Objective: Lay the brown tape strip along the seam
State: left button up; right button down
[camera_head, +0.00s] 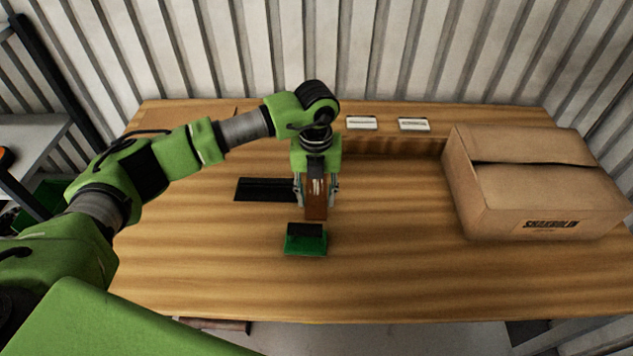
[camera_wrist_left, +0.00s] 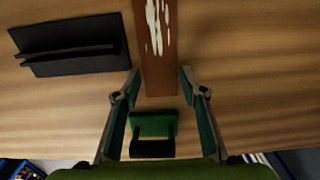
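My left gripper (camera_head: 316,196) points down over the middle of the table. A flat brown strip (camera_head: 316,212) shows between its fingers, its near end just past them. In the left wrist view the strip (camera_wrist_left: 159,72) has whitish streaks and runs up out of the picture. The fingers (camera_wrist_left: 160,78) stand apart, one along each side of it; I cannot tell whether they touch it or how high it is. A closed brown cardboard box (camera_head: 552,205) stands at the right, with a dark seam (camera_head: 530,162) between its top flaps. My right gripper is not in view.
A green object with a black top (camera_head: 305,243) stands just in front of the strip. A black ledged piece (camera_head: 262,189) lies left of the gripper. Two small white rectangular items (camera_head: 362,123) (camera_head: 413,125) are at the back. The table (camera_head: 200,265) is clear at the front left.

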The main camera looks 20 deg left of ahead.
pick_arm(q)
jog(key=shift+f, duration=0.35)
jog(key=c, duration=0.6)
jog(key=shift+r, duration=0.1)
jog(key=shift+c, duration=0.2)
